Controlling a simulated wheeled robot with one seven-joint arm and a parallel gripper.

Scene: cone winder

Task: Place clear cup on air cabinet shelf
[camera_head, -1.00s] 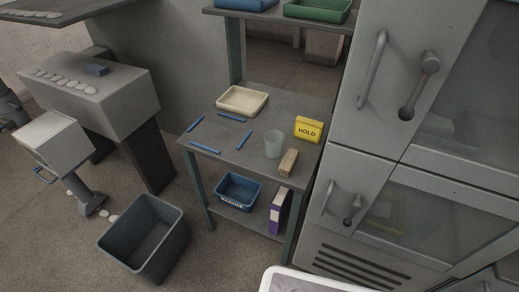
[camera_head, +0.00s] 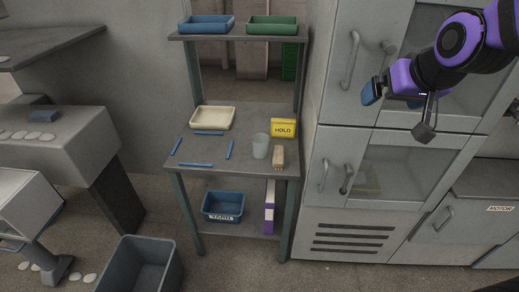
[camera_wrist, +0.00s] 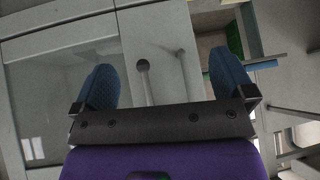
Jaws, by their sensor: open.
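The clear cup (camera_head: 261,146) stands upright on the top of the small work table (camera_head: 205,150), left of the wooden block and the yellow HOLD sign. The grey cabinet (camera_head: 312,215) stands to the right of the table. It has an upper and a lower windowed door, and both look shut. Its inside shows only dimly through the lower window (camera_head: 385,168). My gripper (camera_head: 390,94) is raised in front of the upper door, apart from the cup. In the wrist view its blue fingertips are spread with nothing between them (camera_wrist: 164,80).
A yellow HOLD sign (camera_head: 283,128) and a wooden block (camera_head: 278,157) stand close to the cup. A cream tray (camera_head: 213,118) and several blue sticks lie on the table. Door handles (camera_head: 350,62) stick out from the cabinet. A grey bin (camera_head: 138,265) is on the floor.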

